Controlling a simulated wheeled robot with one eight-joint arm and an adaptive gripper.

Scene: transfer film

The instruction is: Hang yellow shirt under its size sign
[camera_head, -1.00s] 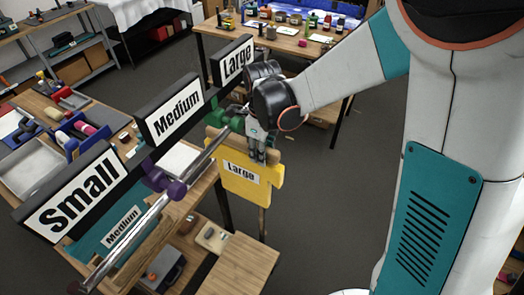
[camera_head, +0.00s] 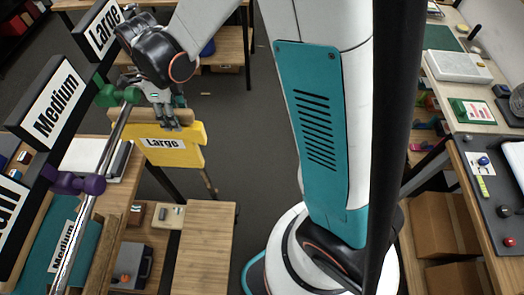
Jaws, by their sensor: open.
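The yellow shirt (camera_head: 190,157) has a white "Large" label and is on a wooden hanger. It hangs upright near the far end of the metal rail (camera_head: 85,205), beyond the green divider (camera_head: 118,96). The black-framed "Large" sign (camera_head: 103,28) stands above and to the left of the shirt. My gripper (camera_head: 169,124) is open, with its fingers at the top of the hanger, in front of the shirt's upper edge. The hanger's hook is hidden, so I cannot tell whether it rests on the rail.
The "Medium" sign (camera_head: 55,103) and purple divider (camera_head: 78,184) are nearer along the rail. A teal shirt (camera_head: 60,240) labelled "Medium" hangs there. A wooden table (camera_head: 205,240) is below; a cluttered bench (camera_head: 480,150) is at right. Floor beyond the shirt is clear.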

